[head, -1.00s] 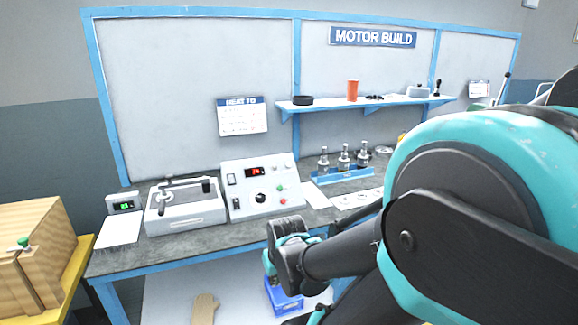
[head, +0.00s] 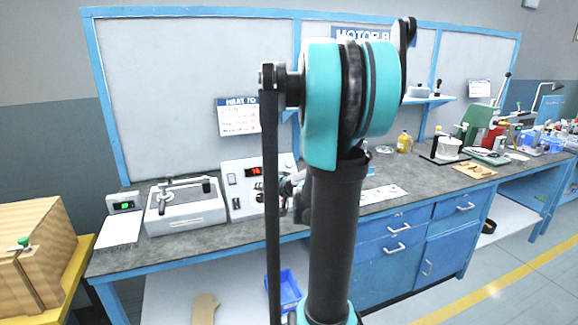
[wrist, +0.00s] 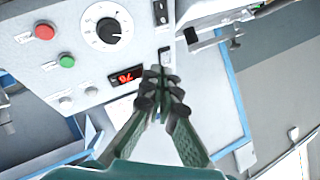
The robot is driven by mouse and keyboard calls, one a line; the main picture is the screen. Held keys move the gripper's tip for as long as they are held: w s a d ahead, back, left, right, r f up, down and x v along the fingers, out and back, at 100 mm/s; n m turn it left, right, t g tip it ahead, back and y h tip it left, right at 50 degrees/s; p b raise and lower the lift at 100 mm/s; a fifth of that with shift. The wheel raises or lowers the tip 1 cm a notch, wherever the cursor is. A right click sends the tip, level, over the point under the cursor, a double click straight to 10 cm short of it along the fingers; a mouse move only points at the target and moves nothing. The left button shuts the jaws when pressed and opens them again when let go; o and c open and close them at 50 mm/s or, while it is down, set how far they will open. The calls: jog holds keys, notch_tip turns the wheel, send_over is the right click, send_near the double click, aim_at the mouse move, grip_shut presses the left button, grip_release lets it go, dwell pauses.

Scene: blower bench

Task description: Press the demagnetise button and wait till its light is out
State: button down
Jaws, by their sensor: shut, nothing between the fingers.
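The white control box (head: 235,190) stands on the bench, partly hidden behind my arm in the head view. In the wrist view its panel carries a black dial (wrist: 109,31), a red button (wrist: 44,31), a green button (wrist: 67,61), two pale round caps (wrist: 78,96), dark switches (wrist: 160,12) and a red-lit display (wrist: 127,76). I cannot read which is the demagnetise button; neither pale cap looks lit. My gripper (wrist: 160,78) is shut and empty, its tips over the panel between display and switch; contact cannot be told. In the head view it is mostly hidden.
A grey device with a bar on top (head: 185,205) stands just left of the box. A small meter (head: 124,205) is farther left, and a wooden crate (head: 35,235) is at the far left.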

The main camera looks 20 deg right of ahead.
aim_at(289, 165)
jog(key=w+d+r+m+t+h, duration=0.2)
jog(key=w+d+r+t, duration=0.1)
jog(key=d, duration=0.6)
jog(key=w+d+r+m+t+h, duration=0.2)
jog(key=w+d, duration=0.4)
jog(key=d, duration=0.3)
jog(key=shift+d+r+m+t, duration=0.15)
jog(key=shift+r+m+t, duration=0.3)
jog(key=shift+r, duration=0.4)
jog(key=shift+w, duration=0.15)
jog(key=shift+w+f, duration=3.1)
jog(key=shift+f, duration=0.1)
jog(key=shift+w+f, duration=0.2)
jog(key=shift+w, duration=0.1)
